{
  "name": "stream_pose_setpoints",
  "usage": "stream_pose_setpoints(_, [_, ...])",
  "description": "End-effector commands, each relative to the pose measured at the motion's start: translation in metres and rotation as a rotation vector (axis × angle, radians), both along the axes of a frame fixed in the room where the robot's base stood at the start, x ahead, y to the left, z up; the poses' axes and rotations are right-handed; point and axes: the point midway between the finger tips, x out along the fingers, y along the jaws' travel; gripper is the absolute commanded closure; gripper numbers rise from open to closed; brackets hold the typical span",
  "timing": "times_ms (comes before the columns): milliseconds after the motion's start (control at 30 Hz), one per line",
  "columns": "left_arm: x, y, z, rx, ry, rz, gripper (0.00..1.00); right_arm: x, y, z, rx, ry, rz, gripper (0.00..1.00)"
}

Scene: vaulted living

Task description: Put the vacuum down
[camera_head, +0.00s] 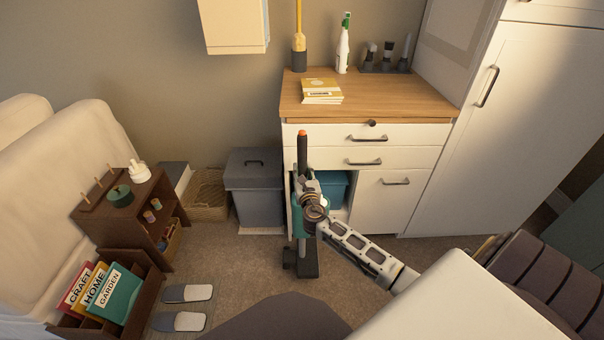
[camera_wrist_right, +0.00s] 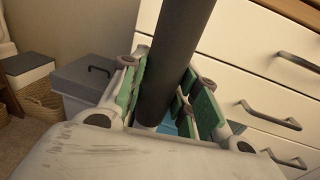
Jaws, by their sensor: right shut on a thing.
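The vacuum (camera_head: 303,150) is a dark upright stick with an orange tip and a dark floor head (camera_head: 303,262). It stands upright, or nearly so, in front of the white cabinet, with its head at carpet level. My right gripper (camera_head: 308,200) is shut around its shaft from the right. In the right wrist view the dark shaft (camera_wrist_right: 178,65) runs between the green finger pads of the right gripper (camera_wrist_right: 172,95). The gripper hides part of the vacuum's middle. My left gripper is not in view.
The white cabinet (camera_head: 400,134) with a wood top stands right behind the vacuum. A grey lidded bin (camera_head: 255,185) and a wicker basket (camera_head: 207,195) stand to its left. Slippers (camera_head: 187,293) lie on the carpet near a dark organiser (camera_head: 150,215). Some carpet left of the vacuum head is clear.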

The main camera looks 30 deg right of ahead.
Motion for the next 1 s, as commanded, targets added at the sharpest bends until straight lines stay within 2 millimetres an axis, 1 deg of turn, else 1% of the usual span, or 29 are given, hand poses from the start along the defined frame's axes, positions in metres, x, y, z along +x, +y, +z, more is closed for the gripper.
stream_pose_setpoints(133, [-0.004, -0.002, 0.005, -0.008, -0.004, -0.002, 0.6, 0.001, 0.0, -0.01, -0.003, -0.007, 0.0, 0.97])
stream_pose_setpoints(233, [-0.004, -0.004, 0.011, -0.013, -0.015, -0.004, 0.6, 0.001, 0.0, -0.017, -0.004, -0.007, 0.0, 0.97])
stream_pose_setpoints(467, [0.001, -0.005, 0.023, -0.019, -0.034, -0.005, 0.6, 0.002, 0.0, -0.022, -0.003, -0.009, 0.001, 0.97])
stream_pose_setpoints(800, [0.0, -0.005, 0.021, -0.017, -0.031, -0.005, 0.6, 0.001, 0.0, -0.022, -0.004, -0.008, 0.0, 0.97])
stream_pose_setpoints(1000, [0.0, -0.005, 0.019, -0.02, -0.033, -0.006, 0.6, 0.001, 0.0, -0.031, -0.004, -0.008, 0.0, 0.97])
